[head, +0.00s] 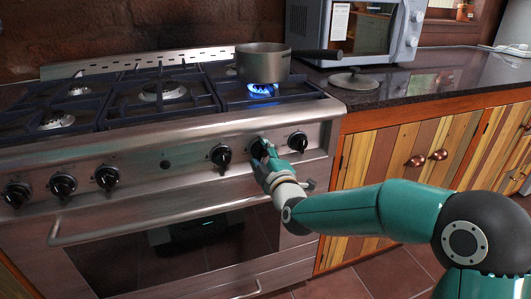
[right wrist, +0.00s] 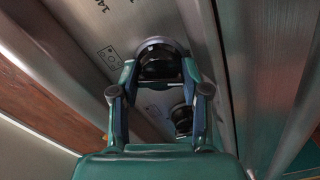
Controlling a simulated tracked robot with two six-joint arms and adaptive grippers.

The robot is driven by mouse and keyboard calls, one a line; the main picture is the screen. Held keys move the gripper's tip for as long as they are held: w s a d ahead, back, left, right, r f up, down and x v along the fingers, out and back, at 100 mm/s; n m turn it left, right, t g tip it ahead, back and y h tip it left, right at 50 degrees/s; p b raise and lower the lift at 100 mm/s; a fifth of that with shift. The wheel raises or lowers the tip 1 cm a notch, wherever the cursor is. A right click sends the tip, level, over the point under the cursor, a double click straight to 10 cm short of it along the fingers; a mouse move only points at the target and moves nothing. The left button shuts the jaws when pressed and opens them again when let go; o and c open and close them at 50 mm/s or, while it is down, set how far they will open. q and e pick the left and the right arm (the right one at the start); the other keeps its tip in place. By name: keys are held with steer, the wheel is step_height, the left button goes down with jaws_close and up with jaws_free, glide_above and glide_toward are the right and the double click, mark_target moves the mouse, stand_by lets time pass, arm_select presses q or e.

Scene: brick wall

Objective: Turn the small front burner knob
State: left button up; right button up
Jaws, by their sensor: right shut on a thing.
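The black burner knob (head: 258,149) that my right gripper is on is the second from the right on the stove's front panel. My right gripper (head: 265,160) is shut on this knob, with one finger on each side of it. In the right wrist view the knob (right wrist: 160,64) sits between the two fingers, partly hidden by them. A blue flame (head: 263,90) burns under a saucepan (head: 262,61) on the right side of the stovetop. My left gripper is not in view.
Another knob (head: 298,141) is close to the right, and one (head: 221,155) close to the left. The oven handle (head: 150,222) runs below the panel. A pot lid (head: 354,80) lies on the dark counter (head: 430,78), near a microwave (head: 370,28).

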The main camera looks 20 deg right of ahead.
steer(key=shift+a+n, duration=0.1)
steer(key=shift+n, duration=0.6)
steer(key=shift+a+f, duration=0.1)
steer(key=o, duration=1.1)
steer(key=shift+s, duration=0.2)
steer(key=s, duration=0.7)
steer(key=shift+s+d, duration=0.2)
steer(key=shift+s, duration=0.1)
